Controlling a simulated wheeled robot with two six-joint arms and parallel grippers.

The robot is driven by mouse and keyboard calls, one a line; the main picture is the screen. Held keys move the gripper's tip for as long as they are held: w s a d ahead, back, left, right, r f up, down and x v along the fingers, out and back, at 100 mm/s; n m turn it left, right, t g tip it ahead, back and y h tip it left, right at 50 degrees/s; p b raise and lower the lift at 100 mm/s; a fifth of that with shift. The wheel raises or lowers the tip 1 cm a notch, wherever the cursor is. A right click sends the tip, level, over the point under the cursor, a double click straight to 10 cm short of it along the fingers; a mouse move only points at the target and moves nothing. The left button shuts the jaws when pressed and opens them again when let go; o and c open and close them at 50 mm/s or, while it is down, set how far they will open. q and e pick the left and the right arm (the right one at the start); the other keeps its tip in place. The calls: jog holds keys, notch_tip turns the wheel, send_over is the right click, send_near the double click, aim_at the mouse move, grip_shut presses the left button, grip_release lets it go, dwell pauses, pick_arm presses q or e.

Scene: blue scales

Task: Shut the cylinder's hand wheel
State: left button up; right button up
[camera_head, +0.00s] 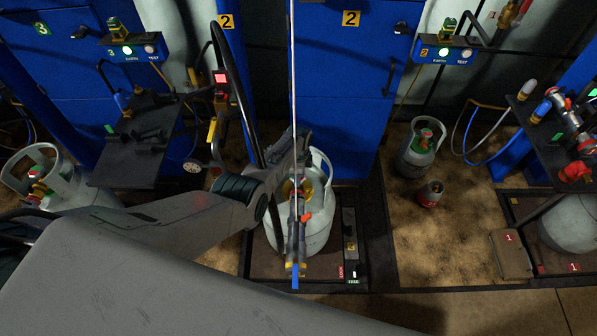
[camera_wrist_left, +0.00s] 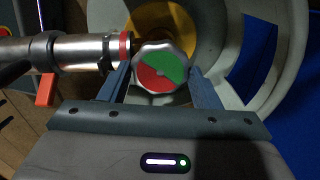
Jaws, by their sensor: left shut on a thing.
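The grey gas cylinder (camera_head: 318,235) stands on the scale (camera_head: 335,265) in the middle of the head view. Its round hand wheel (camera_wrist_left: 160,66), with a red and a green half, faces the camera in the left wrist view. My left gripper (camera_wrist_left: 160,72) is shut on the hand wheel, one blue-grey finger on each side of the rim. In the head view my left arm covers part of the cylinder's top, and I cannot make out the wheel there. A metal filling coupling (camera_wrist_left: 75,50) with an orange lever (camera_wrist_left: 45,90) sits at the valve beside the wheel. My right gripper is not in view.
The cylinder's collar (camera_wrist_left: 235,50) curves closely around the wheel. A blue cabinet (camera_head: 335,110) stands behind the scale. Small cylinders (camera_head: 422,148) stand on the floor to the right. Another scale with a cylinder (camera_head: 570,228) is at far right; another cylinder (camera_head: 75,190) is at left.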

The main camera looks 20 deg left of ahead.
pick_arm(q)
jog(key=m, duration=0.5)
jog(key=shift+m+p, duration=0.3)
jog(key=shift+s+m, duration=0.1)
jog(key=shift+m, duration=1.7)
jog(key=o, duration=1)
jog(key=shift+r, duration=0.1)
jog(key=shift+r+p, duration=0.35)
jog(key=shift+p, duration=0.15)
notch_tip(320, 180, up, 10)
jog(key=p, duration=0.3)
